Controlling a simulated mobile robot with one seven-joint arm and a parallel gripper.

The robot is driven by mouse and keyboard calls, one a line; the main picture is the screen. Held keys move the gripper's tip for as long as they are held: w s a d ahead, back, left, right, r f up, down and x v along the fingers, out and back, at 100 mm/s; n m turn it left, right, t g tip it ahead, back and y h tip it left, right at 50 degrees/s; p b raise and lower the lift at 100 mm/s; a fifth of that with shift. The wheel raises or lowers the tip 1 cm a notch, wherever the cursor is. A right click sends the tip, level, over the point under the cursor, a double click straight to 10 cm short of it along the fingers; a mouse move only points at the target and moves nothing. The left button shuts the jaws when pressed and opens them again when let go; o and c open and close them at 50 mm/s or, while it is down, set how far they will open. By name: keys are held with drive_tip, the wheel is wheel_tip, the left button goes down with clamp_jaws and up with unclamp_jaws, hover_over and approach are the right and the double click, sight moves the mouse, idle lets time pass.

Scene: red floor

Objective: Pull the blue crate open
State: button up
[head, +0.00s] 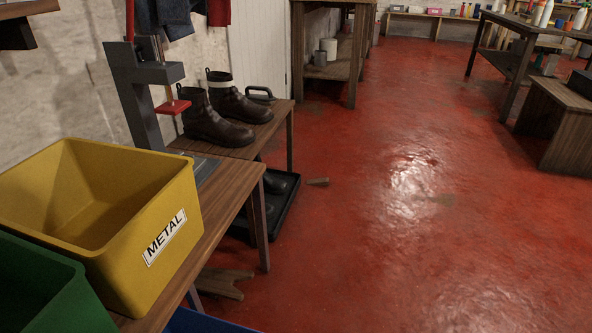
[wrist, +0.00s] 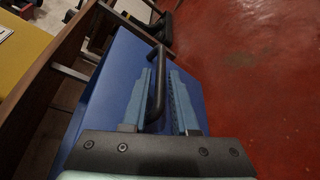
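The blue crate (wrist: 112,88) fills the middle of the wrist view, beside and under the wooden table edge. It has a black bar handle (wrist: 158,85) on its front. My gripper (wrist: 161,72) is open, with its two ridged blue-grey fingers on either side of the handle. The handle lies nearer the left finger, and a gap shows on its right. I cannot tell whether either finger touches it. In the head view only a strip of the crate (head: 205,323) shows at the bottom edge; my gripper is out of that view.
A yellow bin (head: 185,225) labelled METAL and a green bin (head: 40,290) stand on the wooden table (head: 232,190) above the crate. Boots (head: 205,118) stand on a bench behind. A wooden piece (head: 225,283) lies on the floor. Red floor (head: 400,240) to the right is clear.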

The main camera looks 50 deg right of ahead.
drive_tip(key=p+v, duration=0.3)
drive_tip(key=v, duration=0.8)
drive_tip(key=shift+a, duration=0.25)
drive_tip(key=shift+s, duration=0.15)
